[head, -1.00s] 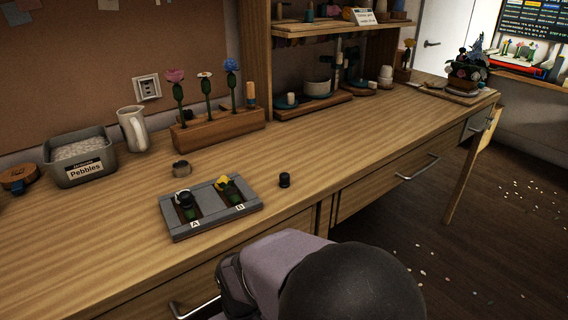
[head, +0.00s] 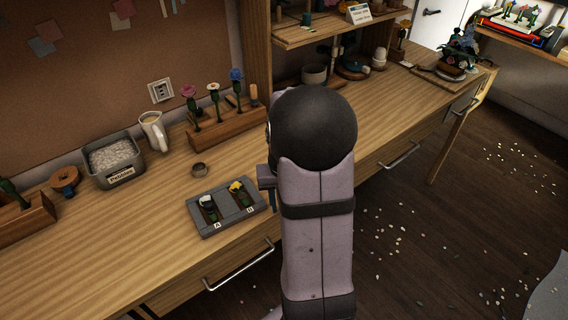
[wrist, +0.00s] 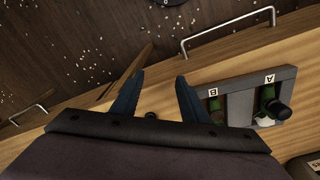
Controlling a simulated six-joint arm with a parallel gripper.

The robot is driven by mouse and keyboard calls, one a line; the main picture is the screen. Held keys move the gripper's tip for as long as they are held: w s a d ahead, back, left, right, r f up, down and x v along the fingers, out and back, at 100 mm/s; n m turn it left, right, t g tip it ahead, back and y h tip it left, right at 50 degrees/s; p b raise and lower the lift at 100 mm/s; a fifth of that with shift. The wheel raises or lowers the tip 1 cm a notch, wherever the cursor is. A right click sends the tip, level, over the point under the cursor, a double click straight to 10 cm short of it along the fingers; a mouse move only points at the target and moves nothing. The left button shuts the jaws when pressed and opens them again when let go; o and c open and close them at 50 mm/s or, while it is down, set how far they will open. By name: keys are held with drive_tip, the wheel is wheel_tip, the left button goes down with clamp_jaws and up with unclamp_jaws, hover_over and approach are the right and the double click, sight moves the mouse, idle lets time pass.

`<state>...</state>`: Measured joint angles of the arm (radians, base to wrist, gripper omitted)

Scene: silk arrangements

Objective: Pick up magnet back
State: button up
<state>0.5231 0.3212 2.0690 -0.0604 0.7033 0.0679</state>
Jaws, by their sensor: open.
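The likely magnet back is a small dark cylinder (wrist: 151,115) on the wooden bench. In the wrist view it shows between my gripper's two fingers (wrist: 160,77), close to the gripper body; in the head view my arm hides it. My gripper is open with nothing held; whether its fingers are down around the cylinder or above it cannot be told. The grey tray (head: 228,225) has slots A and B. Slot A holds a white flower head with a dark cap (wrist: 278,110), slot B a yellow flower (head: 236,187).
A metal ring (head: 199,169) lies behind the tray. A pebble box (head: 117,176), a white jug (head: 152,130) and a wooden block with several flowers (head: 226,130) stand at the back.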

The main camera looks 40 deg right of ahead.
drive_tip(key=w+d+r+m+t+h, duration=0.1)
drive_tip(key=w+d+r+m+t, duration=0.1)
drive_tip(key=w+d+r, duration=0.2)
drive_tip(key=w+d, duration=0.1)
drive_tip(key=w, duration=0.2)
drive_tip(key=shift+w+r+m+b, duration=0.25)
drive_tip(key=shift+r+m+b, duration=0.05)
drive_tip(key=shift+r+m, duration=0.1)
drive_tip(key=shift+f, duration=0.2)
drive_tip(key=shift+p+x, duration=1.55)
drive_tip(key=shift+x, duration=2)
drive_tip(key=shift+d, duration=0.1)
clamp_jaws()
